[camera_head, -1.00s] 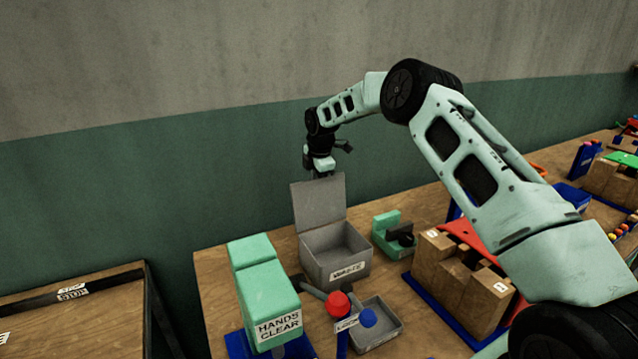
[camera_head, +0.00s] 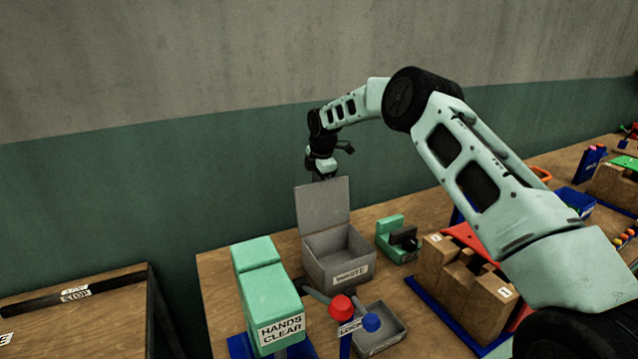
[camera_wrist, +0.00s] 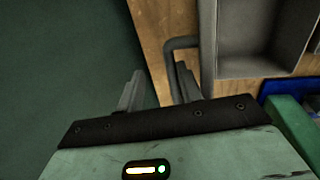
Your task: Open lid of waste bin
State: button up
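The grey waste bin (camera_head: 338,275) with its WASTE label stands on the bench, and its lid (camera_head: 323,206) is up, near upright at the back. The bin's open inside (camera_wrist: 262,38) shows in the wrist view, with the lid (camera_wrist: 207,45) seen nearly edge-on. A bent grey handle (camera_wrist: 170,62) sticks out from the lid's outer side. My gripper (camera_head: 324,178) is at the lid's top edge, partly hidden behind it. In the wrist view my gripper (camera_wrist: 157,88) has its fingers apart, with the handle close to the right finger; I cannot tell whether they touch.
A green press (camera_head: 268,290) marked HANDS CLEAR stands front left of the bin. A grey tray (camera_head: 385,330) and red button (camera_head: 341,305) are in front. A small green device (camera_head: 395,238) stands to the right. The wall is close behind.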

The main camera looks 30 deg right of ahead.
jog(key=shift+s+f, duration=0.1)
jog(key=shift+f, duration=0.35)
jog(key=b+v, duration=0.5)
jog(key=v, duration=1.3)
jog(key=shift+w+r, duration=0.2)
